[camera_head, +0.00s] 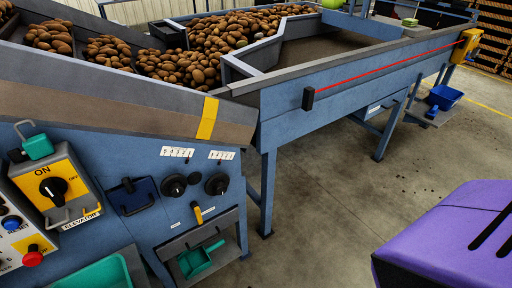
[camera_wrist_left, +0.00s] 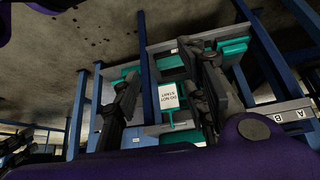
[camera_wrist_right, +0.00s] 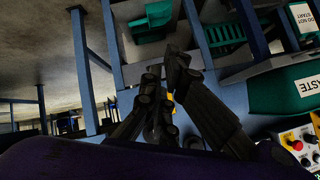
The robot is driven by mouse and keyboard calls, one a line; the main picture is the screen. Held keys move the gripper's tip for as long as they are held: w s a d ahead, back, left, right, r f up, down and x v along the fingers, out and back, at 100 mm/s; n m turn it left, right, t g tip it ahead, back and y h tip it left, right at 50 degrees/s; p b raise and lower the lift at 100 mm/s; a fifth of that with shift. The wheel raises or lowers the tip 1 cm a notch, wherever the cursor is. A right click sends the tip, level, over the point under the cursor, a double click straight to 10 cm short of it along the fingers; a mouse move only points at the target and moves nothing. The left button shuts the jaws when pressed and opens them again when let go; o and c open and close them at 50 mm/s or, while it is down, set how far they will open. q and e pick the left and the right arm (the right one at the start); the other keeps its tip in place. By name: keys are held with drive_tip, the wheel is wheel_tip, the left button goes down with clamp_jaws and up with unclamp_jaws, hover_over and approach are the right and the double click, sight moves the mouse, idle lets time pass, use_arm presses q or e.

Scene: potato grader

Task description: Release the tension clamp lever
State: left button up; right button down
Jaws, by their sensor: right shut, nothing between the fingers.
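A small yellow lever (camera_head: 197,212) sits on the blue side panel of the grader, below two black knobs, in the head view. It is most likely the tension clamp lever. My right gripper (camera_wrist_right: 162,80) is shut and empty in the right wrist view, with its fingers pointing at the blue frame. A small yellow patch (camera_wrist_right: 170,95) shows just behind its fingertips; I cannot tell whether they touch it. My left gripper (camera_wrist_left: 170,85) is open and empty in the left wrist view. Neither gripper shows in the head view.
Two black knobs (camera_head: 174,185) and a control box with an ELEVATOR dial (camera_head: 53,188) are on the panel. A green scoop (camera_head: 200,258) lies on a shelf below. A DO NOT START tag (camera_wrist_left: 168,97) shows between my left fingers. Potatoes (camera_head: 200,60) fill the grader.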

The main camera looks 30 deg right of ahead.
drive_tip(key=w+d+f+m+t+y+b, duration=0.1)
drive_tip(key=w+f+m+t+b, duration=0.15)
drive_tip(key=w+b, duration=0.4)
drive_tip(key=w+d+f+m+t+y+b, duration=0.1)
drive_tip(key=w+d+f+m+b, duration=0.15)
drive_tip(key=w, duration=0.65)
drive_tip(key=w+r+m+t+b, duration=0.1)
drive_tip(key=w+m+b, duration=0.1)
drive_tip(key=w, duration=0.6)
drive_tip(key=w+r+m+t+b, duration=0.1)
drive_tip(key=w+b, duration=0.3)
drive_tip(key=w, duration=0.5)
drive_tip(key=w+r+m+t+b, duration=0.2)
drive_tip(key=w+m+b, duration=0.1)
drive_tip(key=w, duration=0.5)
drive_tip(key=shift+w+d+y, duration=0.35)
drive_tip(key=shift+d+y, duration=0.05)
drive_tip(key=a, duration=0.2)
drive_tip(key=shift+s+a+p, duration=0.25)
drive_tip(key=shift+a+p, duration=0.05)
drive_tip(key=shift+p, duration=0.05)
use_arm(q)
wheel_tip(320, 180, down, 15)
drive_tip(key=shift+s+a+f+g, duration=0.2)
drive_tip(key=shift+a+g, duration=0.1)
drive_tip(key=shift+a, duration=0.1)
use_arm(e)
drive_tip(key=shift+a, duration=0.65)
